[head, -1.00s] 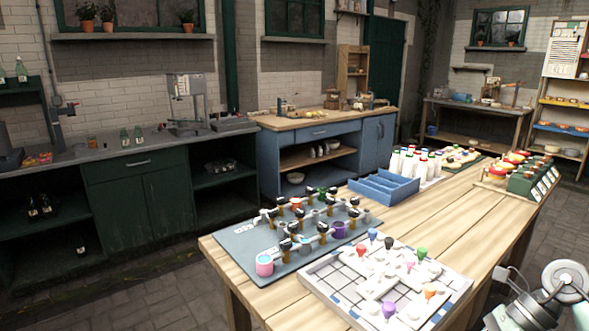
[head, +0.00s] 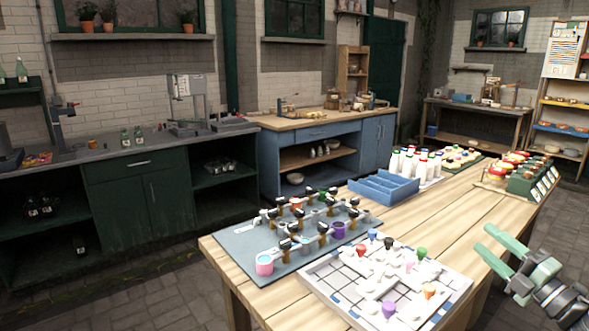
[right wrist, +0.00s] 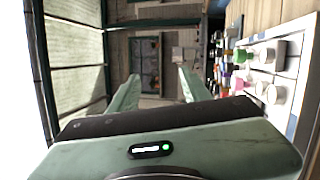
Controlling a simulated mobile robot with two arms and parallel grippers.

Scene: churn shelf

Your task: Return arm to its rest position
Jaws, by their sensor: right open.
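My right gripper (head: 497,259) is at the lower right of the head view, beside the right edge of the wooden table (head: 490,232). Its two pale green fingers are spread apart with nothing between them. In the right wrist view the open fingers (right wrist: 157,88) point away across the room, with the table's items off to the right side. My left gripper is not in the head view.
Close to the gripper, a white tiled tray (head: 340,292) with coloured pegs lies on the table. A grey-blue mat (head: 237,245) with cups, a blue divided bin (head: 385,187) and white bottles stand further left and back. Floor right of the table looks clear.

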